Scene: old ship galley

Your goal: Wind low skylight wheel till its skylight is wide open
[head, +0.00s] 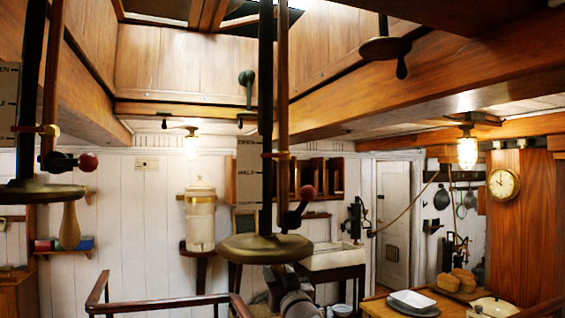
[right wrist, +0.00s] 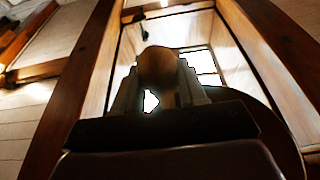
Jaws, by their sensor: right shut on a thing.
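The lowest skylight wheel (head: 235,247), a dark brass disc, hangs on a thick dark rod (head: 265,110) in the middle of the head view. My right gripper (head: 282,279) is under it and shut on its wooden handle (right wrist: 158,66), whose rounded end shows between the fingers in the right wrist view. A red-knobbed lever (head: 307,191) stands above the disc. A scale plate (head: 247,185) beside the rod reads OPEN above HALF; a brass pointer (head: 277,155) sits between those marks. The skylight opening (head: 245,12) shows partly overhead. My left gripper is out of view.
Another wheel (head: 40,192) with a wooden handle hangs at left, and a small one (head: 385,48) hangs at upper right. A wooden rail (head: 160,304) stands below. A table (head: 445,302) with plates and bread is at lower right.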

